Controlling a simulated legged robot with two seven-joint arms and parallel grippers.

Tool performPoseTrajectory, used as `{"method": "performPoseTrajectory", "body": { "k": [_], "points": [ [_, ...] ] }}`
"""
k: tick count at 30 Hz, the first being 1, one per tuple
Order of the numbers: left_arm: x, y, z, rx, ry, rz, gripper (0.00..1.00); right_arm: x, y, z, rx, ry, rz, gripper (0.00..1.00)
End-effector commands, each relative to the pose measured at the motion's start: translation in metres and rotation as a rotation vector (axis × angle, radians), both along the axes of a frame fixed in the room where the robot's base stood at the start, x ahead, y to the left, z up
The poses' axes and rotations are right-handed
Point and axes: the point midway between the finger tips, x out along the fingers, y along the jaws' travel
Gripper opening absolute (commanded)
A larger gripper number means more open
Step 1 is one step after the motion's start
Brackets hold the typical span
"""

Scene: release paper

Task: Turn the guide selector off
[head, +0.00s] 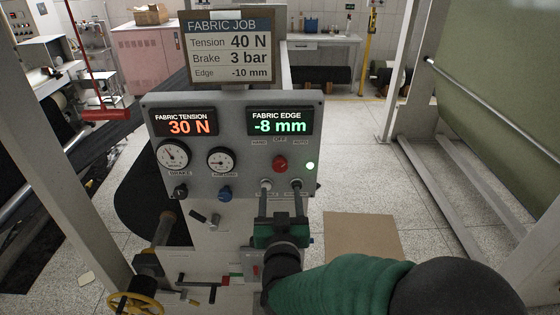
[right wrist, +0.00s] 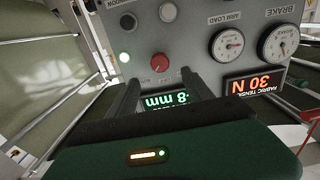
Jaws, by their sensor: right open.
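The guide selector (head: 280,164) is a red round knob on the grey control panel (head: 235,180), below the green fabric edge display (head: 279,122), which reads -8 mm. Small labels sit above it; HAND, OFF and AUTO are faintly legible. Its pointer direction is too small to tell. A green lamp (head: 309,166) glows to its right. My right gripper (head: 281,190) is open and empty, in front of the panel just below the knob in the head view. In the right wrist view the knob (right wrist: 160,62) shows past the parted fingers (right wrist: 160,85). My left gripper is out of view.
A job card (head: 230,48) stands above the panel. The tension display (head: 186,122) reads 30 N. A yellow handwheel (head: 135,304) is low left. Open floor lies right of the panel.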

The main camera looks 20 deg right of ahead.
Motion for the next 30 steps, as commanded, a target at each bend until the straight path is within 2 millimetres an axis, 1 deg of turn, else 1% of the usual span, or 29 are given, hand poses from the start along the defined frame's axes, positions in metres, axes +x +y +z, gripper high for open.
{"method": "performPoseTrajectory", "body": {
  "k": [1, 6, 9, 13, 15, 18, 25, 30],
  "points": [
    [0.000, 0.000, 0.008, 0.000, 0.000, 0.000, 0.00, 0.013, -0.006, 0.003, -0.001, 0.003, -0.005, 0.59],
    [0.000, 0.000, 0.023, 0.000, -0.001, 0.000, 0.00, 0.057, -0.018, 0.004, 0.000, 0.002, -0.003, 0.59],
    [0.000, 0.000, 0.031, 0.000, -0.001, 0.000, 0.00, 0.080, -0.024, 0.004, -0.001, 0.001, -0.003, 0.59],
    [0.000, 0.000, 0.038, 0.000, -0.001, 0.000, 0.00, 0.102, -0.031, 0.003, 0.000, 0.000, -0.001, 0.59],
    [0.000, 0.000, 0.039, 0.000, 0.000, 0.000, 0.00, 0.109, -0.033, 0.002, -0.001, 0.000, 0.000, 0.59],
    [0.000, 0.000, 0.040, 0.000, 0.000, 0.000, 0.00, 0.115, -0.034, 0.001, 0.000, 0.000, 0.001, 0.59],
    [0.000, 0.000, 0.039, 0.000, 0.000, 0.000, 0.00, 0.115, -0.034, 0.001, 0.000, -0.001, 0.001, 0.59],
    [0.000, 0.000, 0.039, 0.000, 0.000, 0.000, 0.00, 0.115, -0.034, 0.001, 0.000, -0.001, 0.001, 0.37]
  ]
}}
